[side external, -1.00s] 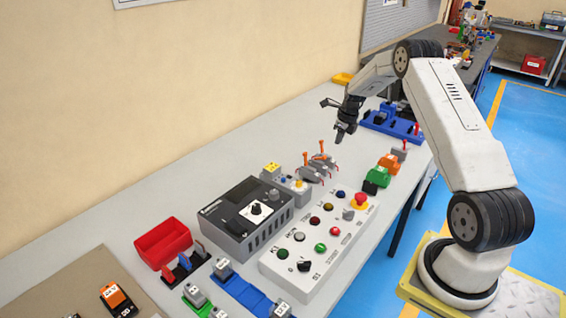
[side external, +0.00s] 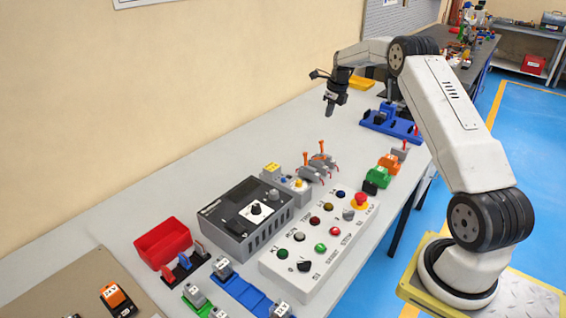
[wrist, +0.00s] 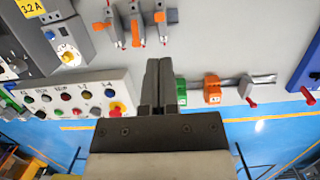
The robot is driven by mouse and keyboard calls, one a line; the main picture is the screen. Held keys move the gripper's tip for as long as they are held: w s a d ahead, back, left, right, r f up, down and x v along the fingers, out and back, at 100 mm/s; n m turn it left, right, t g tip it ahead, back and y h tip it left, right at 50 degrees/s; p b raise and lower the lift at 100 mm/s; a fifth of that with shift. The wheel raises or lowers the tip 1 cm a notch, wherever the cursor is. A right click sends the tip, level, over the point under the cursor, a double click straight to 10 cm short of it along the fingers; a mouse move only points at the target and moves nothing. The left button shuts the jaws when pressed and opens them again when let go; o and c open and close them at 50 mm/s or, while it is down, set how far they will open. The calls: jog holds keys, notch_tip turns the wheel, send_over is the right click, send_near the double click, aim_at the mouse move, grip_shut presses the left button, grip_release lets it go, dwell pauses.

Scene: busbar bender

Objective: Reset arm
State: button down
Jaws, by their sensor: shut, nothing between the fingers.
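My gripper (side external: 330,110) is in the air above the far half of the bench, pointing down. In the wrist view my gripper (wrist: 160,75) shows its two fingers together, with nothing between them. Beneath and nearer in the side view are grey toggle clamps with orange handles (side external: 318,165). The blue fixture (side external: 392,124) stands to the right of my gripper. No part is held.
A white button panel (side external: 322,240) with a red stop button (side external: 360,201) lies near the front edge. A grey control box (side external: 243,220), a red bin (side external: 163,243) and green and orange terminal blocks (side external: 383,170) stand on the bench. The bench's wall side is clear.

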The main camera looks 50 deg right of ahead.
jog(key=shift+a, duration=0.1)
jog(key=s+a+r+n, duration=0.1)
jog(key=s+a+n, duration=0.1)
jog(key=a+n, duration=0.85)
jog(key=s+a+r+n, duration=0.2)
jog(key=a+n, duration=0.6)
jog(key=a, duration=0.6)
jog(key=s+a+f+n, duration=0.2)
jog(key=s+a+n, duration=1.2)
jog(key=s+n, duration=0.3)
jog(key=shift+s+a+f, duration=0.2)
jog(key=shift+s+f, duration=0.15)
jog(key=shift+s, duration=0.1)
jog(key=shift+n, duration=0.25)
